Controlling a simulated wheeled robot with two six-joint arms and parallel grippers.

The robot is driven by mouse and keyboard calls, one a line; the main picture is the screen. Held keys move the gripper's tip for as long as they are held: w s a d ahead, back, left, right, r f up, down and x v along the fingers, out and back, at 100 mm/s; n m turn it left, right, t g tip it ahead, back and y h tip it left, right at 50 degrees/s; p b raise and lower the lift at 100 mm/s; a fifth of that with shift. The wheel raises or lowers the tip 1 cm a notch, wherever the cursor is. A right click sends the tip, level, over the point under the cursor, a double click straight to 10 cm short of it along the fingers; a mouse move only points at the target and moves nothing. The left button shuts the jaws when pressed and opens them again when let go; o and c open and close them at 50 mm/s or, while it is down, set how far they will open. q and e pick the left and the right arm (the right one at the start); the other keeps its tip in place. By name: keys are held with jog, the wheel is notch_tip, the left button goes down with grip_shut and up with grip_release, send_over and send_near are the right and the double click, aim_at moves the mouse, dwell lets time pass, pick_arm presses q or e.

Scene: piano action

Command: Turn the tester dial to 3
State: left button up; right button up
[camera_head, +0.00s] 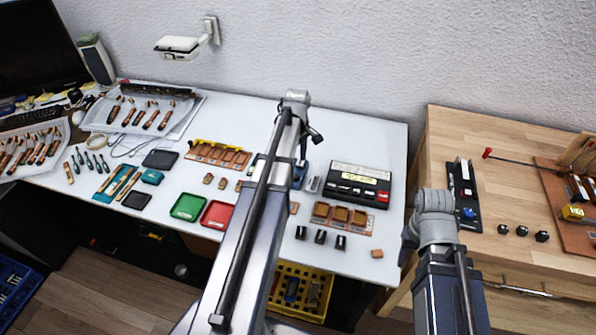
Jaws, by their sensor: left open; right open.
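A narrow black device (463,190) with a pale strip stands at the left of the wooden bench. A blue knob (468,213) sits at its near end; its setting is too small to read. A wider black box (357,186) with a pale display and a row of buttons stands on the white table; I cannot tell which one is the tester. My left gripper (315,136) shows only as a small dark part beside the arm's far end, over the white table, empty and apart from both devices. My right arm reaches up beside the black device; its gripper is hidden behind the arm.
A green tray (187,207) and a red tray (217,214) lie left of my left arm. Several small dark blocks lie near the front edges of both surfaces. A red-tipped rod (515,158) extends over the wooden bench (455,130). A gap separates table and bench.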

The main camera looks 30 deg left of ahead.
aim_at(296, 176)
pick_arm(q)
jog(key=shift+a, duration=0.3)
notch_tip(296, 176, down, 8)
jog(key=b, duration=0.8)
jog(key=shift+r, duration=0.1)
pick_arm(e)
notch_tip(296, 176, down, 8)
jog(key=shift+r, duration=0.1)
pick_arm(q)
jog(key=shift+c, duration=0.3)
grip_shut()
